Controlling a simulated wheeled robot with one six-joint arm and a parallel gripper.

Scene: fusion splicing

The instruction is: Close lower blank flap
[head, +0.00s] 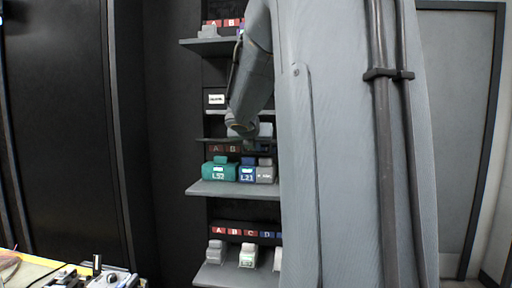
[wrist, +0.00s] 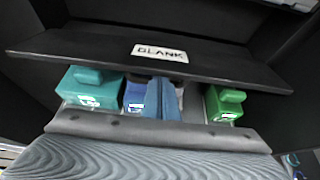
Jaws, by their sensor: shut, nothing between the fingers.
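The lower blank flap (wrist: 95,50) is a wide dark panel with a white BLANK label, across the upper part of the wrist view. It stands out over the shelf bay and its near edge is tilted in the picture. In the head view its thin edge (head: 228,140) appears to lie above the teal unit. My gripper (wrist: 162,82) is shut and empty, its blue-grey fingers pointing into the bay just below the flap's edge. I cannot tell whether they touch it. In the head view my gripper is mostly hidden by my arm.
Under the flap are a teal unit (wrist: 92,87), a blue unit (wrist: 133,97) and a green unit (wrist: 224,104). A yellow-edged table (head: 32,268) stands at lower left.

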